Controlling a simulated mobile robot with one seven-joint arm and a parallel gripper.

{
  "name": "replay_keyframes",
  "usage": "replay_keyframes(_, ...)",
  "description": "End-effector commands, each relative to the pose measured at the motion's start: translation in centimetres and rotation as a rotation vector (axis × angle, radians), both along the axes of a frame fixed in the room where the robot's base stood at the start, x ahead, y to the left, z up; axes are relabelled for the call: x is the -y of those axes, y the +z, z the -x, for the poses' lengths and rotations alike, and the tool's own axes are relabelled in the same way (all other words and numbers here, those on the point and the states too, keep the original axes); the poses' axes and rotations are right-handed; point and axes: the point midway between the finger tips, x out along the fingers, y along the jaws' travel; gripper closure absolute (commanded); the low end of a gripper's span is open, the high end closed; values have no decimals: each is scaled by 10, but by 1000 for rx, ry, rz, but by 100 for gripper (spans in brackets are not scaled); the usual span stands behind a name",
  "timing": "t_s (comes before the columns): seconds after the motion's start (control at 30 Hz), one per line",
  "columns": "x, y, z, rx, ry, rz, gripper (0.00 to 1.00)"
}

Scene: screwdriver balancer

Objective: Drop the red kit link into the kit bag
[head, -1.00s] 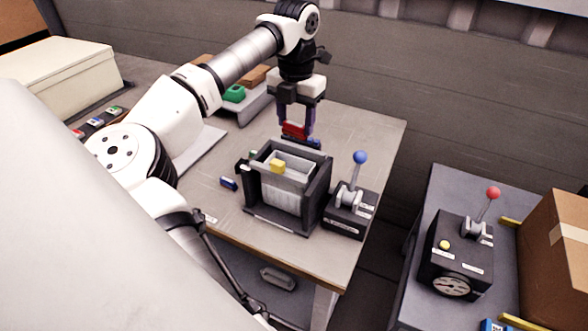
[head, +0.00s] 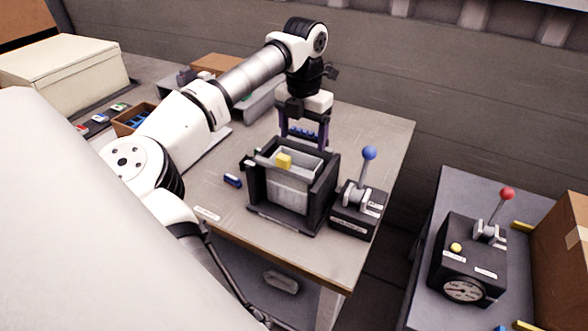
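The kit bag (head: 289,194) is a pale grey bag held open in a black stand (head: 328,190) on the table. A yellow piece (head: 283,160) shows at its mouth. My gripper (head: 304,146) points down just behind the bag's back edge. Its two purple fingers stand wide apart, with nothing red between them. I do not see the red kit link anywhere; the bag's lower inside is hidden by its front wall. A blue dotted piece (head: 303,131) shows between the fingers, seemingly behind them.
A black lever box with a blue knob (head: 369,153) stands right of the bag. A red-knobbed gauge box (head: 468,258) stands on the separate right table. The main table's right rear is clear.

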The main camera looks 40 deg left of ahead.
Motion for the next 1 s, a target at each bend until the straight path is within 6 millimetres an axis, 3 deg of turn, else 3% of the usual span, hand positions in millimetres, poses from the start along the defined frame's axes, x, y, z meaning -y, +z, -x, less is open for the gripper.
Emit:
replay_keyframes(0.37,0,8,0,1,0,-1,23)
replay_keyframes(0.8,0,101,-1,2,1,-2,23)
replay_keyframes(1.0,0,130,0,1,1,-1,23)
